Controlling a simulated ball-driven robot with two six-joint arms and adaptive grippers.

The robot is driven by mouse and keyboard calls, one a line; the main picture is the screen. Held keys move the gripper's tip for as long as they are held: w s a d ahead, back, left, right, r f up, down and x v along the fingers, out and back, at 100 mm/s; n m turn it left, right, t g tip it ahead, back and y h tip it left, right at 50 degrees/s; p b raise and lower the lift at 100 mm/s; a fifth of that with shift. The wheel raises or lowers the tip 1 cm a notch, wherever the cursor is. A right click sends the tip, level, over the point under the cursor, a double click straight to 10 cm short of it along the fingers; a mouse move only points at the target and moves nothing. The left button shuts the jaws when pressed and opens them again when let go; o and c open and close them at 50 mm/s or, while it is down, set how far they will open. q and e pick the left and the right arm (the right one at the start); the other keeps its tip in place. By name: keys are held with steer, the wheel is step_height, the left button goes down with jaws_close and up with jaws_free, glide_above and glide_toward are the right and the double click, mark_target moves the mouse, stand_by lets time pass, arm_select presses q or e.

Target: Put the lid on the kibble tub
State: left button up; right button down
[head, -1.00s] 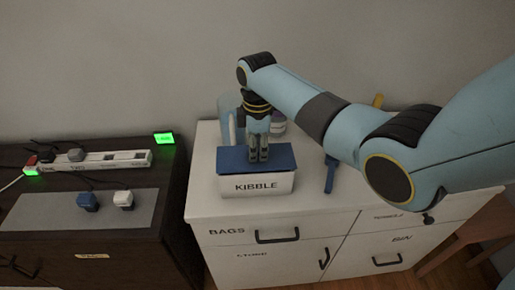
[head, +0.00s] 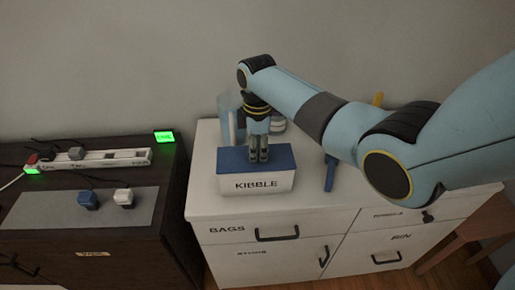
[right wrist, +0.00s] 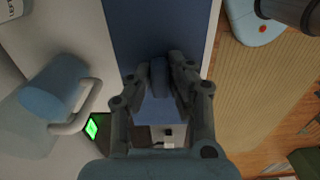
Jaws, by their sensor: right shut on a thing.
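The white kibble tub (head: 257,184), labelled KIBBLE, stands near the front of the white cabinet top. The blue lid (head: 232,160) lies level and square over the tub's top, with no gap that I can see in the head view. My right gripper (head: 259,157) points straight down over the lid's middle. In the right wrist view its fingers (right wrist: 165,85) are shut on the lid's small blue handle (right wrist: 158,76), with the lid's flat top (right wrist: 160,25) beyond. My left gripper is not in view.
A light-blue pitcher (head: 231,118) stands behind the tub, with a jar (head: 278,122) beside it, partly hidden by my gripper. A blue tool (head: 330,174) lies to the right. A dark cabinet (head: 171,200) with a power strip (head: 95,160) and plugs stands left. The cabinet top's front right is clear.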

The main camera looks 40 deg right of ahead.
steer(key=shift+f, duration=0.1)
stand_by(0.3)
steer(key=c, duration=0.7)
jaws_free()
steer(key=shift+o, duration=0.2)
step_height(320, 180, up, 5)
steer(key=p, duration=0.5)
steer(key=shift+r, duration=1.05)
jaws_close()
